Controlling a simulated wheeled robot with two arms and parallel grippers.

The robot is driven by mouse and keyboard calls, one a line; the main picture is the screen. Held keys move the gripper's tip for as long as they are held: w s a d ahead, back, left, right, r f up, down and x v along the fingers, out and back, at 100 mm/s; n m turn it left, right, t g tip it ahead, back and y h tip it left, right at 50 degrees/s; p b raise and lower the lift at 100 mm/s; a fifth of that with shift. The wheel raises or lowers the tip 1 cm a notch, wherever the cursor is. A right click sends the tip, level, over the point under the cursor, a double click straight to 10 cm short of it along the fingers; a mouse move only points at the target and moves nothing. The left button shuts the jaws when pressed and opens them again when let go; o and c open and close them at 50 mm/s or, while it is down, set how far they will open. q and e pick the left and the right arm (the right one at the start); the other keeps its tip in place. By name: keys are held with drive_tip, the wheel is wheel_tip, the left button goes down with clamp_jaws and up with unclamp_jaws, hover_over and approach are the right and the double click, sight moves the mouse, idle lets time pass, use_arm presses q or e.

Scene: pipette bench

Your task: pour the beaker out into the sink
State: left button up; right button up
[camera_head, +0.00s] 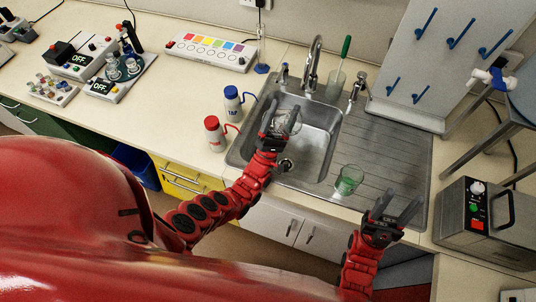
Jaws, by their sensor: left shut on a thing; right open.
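The sink (318,135) is a steel basin set in the bench, with a tap (312,62) behind it. My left gripper (277,121) is over the left part of the basin. It is shut on a clear glass beaker (290,122), which is partly hidden by the fingers. I cannot tell the beaker's tilt or whether any liquid is in it. A green-tinted glass beaker (349,179) stands upright on the ribbed drainboard (385,150), right of the basin. My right gripper (397,208) is open and empty near the drainboard's front right edge.
A blue-capped bottle (233,102) and a red-capped bottle (214,133) stand left of the sink. A glass with a green-handled brush (336,82) is behind it. A grey peg board (450,50) rises at the back right. A grey box device (480,222) sits at the right.

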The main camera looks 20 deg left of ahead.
use_arm(q)
drive_tip(key=shift+w+a+r+n+y, duration=0.1)
drive_tip(key=shift+n+y, duration=0.35)
drive_tip(key=shift+y, duration=0.05)
drive_tip(key=shift+a+r+n+y, duration=0.1)
drive_tip(key=shift+n+y, duration=0.35)
drive_tip(key=shift+y, duration=0.05)
drive_tip(key=n+y, duration=0.3)
drive_tip(key=shift+a, duration=0.4)
drive_tip(key=shift+d+f, duration=0.1)
drive_tip(key=shift+f, duration=0.25)
